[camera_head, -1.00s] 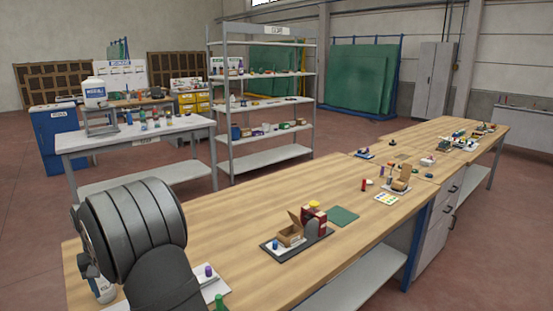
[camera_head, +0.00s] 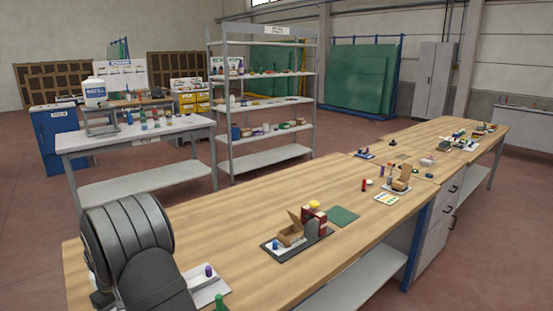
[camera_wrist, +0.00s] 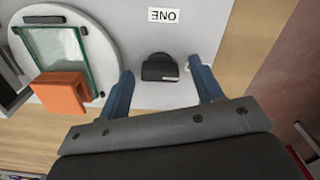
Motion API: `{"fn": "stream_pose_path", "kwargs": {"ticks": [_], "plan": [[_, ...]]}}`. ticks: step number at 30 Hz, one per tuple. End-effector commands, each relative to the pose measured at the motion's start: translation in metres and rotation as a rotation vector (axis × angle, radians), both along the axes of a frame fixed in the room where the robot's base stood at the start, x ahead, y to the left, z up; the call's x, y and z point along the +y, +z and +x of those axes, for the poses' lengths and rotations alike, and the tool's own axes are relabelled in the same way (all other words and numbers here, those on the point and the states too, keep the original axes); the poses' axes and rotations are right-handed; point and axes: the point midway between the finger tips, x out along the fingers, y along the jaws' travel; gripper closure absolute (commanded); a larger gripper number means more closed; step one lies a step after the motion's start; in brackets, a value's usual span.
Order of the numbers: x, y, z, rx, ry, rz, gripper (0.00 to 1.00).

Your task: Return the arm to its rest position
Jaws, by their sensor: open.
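My gripper (camera_wrist: 161,70) shows in the wrist view with its two blue fingers spread apart. A small black block (camera_wrist: 160,70) appears between and beyond the fingertips, on a white surface (camera_wrist: 205,22); whether the fingers touch it I cannot tell, but they do not close on it. In the head view my arm is at the lower left, and my gripper is hidden there.
The wrist view shows a round pale disc (camera_wrist: 102,42) with a glass pane (camera_wrist: 55,45) and an orange block (camera_wrist: 62,94). The wooden bench (camera_head: 215,235) has a dark tray (camera_head: 298,248) with a cardboard box (camera_head: 291,236).

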Motion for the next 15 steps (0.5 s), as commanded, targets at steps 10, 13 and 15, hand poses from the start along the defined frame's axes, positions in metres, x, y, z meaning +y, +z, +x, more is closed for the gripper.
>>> {"fn": "stream_pose_path", "kwargs": {"ticks": [10, 13, 15], "plan": [[0.0001, 0.0003, 0.0, 0.0, 0.279, 0.0, 0.4], [0.0001, 0.0003, 0.0, 0.0, 0.359, 0.0, 0.4], [0.0001, 0.0003, 0.0, 0.0, 0.416, 0.0, 0.4]]}}
